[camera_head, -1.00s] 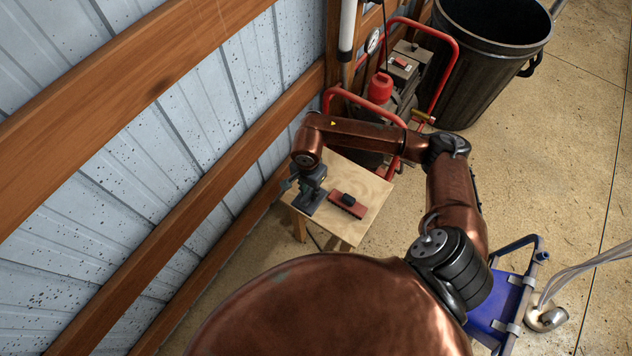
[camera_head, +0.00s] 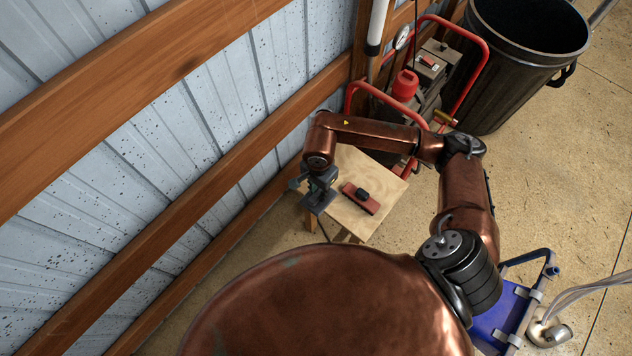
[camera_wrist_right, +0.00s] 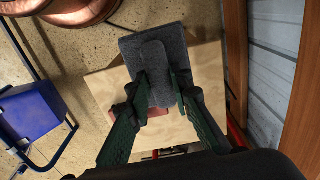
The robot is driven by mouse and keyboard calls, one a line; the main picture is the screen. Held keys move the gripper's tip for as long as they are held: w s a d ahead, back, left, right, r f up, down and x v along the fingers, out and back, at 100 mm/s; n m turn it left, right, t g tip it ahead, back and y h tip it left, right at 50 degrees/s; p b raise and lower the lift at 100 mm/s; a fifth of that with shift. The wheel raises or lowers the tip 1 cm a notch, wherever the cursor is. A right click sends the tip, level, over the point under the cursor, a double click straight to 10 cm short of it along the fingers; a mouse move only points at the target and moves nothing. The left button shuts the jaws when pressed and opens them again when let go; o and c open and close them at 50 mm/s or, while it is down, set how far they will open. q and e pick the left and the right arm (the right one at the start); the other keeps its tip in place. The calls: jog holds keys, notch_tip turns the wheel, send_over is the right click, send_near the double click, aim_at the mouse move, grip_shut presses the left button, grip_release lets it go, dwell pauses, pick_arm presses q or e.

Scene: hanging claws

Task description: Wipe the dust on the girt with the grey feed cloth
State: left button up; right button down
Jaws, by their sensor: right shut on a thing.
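The grey feed cloth (camera_wrist_right: 155,48) is a dark grey pad with a raised grip, held between the dark green fingers of my right gripper (camera_wrist_right: 160,88) in the right wrist view. In the head view my right gripper (camera_head: 318,180) points down beside the wall, with the cloth (camera_head: 317,203) under it near the left edge of a small wooden table. Brown wooden girts run along the wall: an upper one (camera_head: 130,82) and a lower one (camera_head: 190,198), left of the gripper. My left gripper is out of view.
The table (camera_head: 350,222) bears a red-brown brush-like block (camera_head: 360,199). Behind it stand a red-framed machine (camera_head: 405,85) and a black bin (camera_head: 520,60). A blue-framed item (camera_head: 500,310) is at the lower right. Open floor lies right of my arm.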

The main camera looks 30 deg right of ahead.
aim_at(318, 192)
notch_tip(318, 192, up, 9)
jog(key=n+p, duration=0.2)
jog(key=n, duration=0.4)
jog(key=shift+w+f, duration=0.1)
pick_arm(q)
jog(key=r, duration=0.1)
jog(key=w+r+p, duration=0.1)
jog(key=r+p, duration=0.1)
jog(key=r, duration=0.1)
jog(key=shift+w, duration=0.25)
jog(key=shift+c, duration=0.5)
pick_arm(e)
notch_tip(318, 192, up, 9)
jog(key=s+n, duration=0.1)
jog(key=n, duration=0.6)
jog(key=shift+s+n, duration=0.25)
jog(key=shift+n, duration=0.05)
